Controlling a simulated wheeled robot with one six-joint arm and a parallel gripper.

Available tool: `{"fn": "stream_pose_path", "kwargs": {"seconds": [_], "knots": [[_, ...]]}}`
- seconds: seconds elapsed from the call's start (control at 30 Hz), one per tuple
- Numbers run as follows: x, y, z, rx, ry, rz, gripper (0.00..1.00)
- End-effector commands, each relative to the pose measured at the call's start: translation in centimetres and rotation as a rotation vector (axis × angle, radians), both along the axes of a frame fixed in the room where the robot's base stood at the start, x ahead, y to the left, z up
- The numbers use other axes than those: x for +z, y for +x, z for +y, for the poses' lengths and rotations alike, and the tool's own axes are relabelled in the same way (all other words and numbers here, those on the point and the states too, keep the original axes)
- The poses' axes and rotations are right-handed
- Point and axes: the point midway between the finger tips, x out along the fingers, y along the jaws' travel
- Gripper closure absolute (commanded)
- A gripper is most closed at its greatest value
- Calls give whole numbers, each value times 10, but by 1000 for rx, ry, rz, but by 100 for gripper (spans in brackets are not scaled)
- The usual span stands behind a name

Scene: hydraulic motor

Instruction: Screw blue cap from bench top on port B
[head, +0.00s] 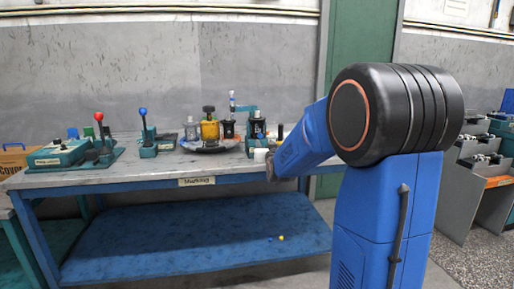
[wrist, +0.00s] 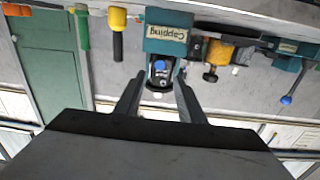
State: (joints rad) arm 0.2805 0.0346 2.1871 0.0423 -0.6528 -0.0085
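The teal capping station (wrist: 166,40) is upside down in the wrist view, with a black part in front of it. A round blue piece (wrist: 159,65), which looks like a cap, shows on that black part. My gripper (wrist: 159,82) is open, with one finger on each side of the black part. I cannot tell whether the fingers touch it. In the head view the station (head: 252,128) stands near the right end of the bench (head: 120,178), and my gripper (head: 272,168) is at the bench's front edge, mostly hidden by my arm. Port B cannot be made out.
A blue lever (head: 143,112) and a red lever (head: 98,117) stand on teal boxes to the left. A yellow jar-like part (head: 209,130) stands mid-bench.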

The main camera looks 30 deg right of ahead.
Motion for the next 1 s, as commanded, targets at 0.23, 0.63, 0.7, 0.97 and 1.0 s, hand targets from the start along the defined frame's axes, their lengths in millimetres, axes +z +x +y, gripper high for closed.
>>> {"fn": "stream_pose_path", "kwargs": {"seconds": [0.23, 0.63, 0.7, 0.97, 1.0], "knots": [[0, 18, -5, 1, 1, 2, 64], [0, 55, -17, 1, 0, 1, 64], [0, 61, -19, 1, 1, 2, 64], [0, 78, -24, 1, 1, 2, 64], [0, 80, -25, 1, 0, 1, 64]]}}
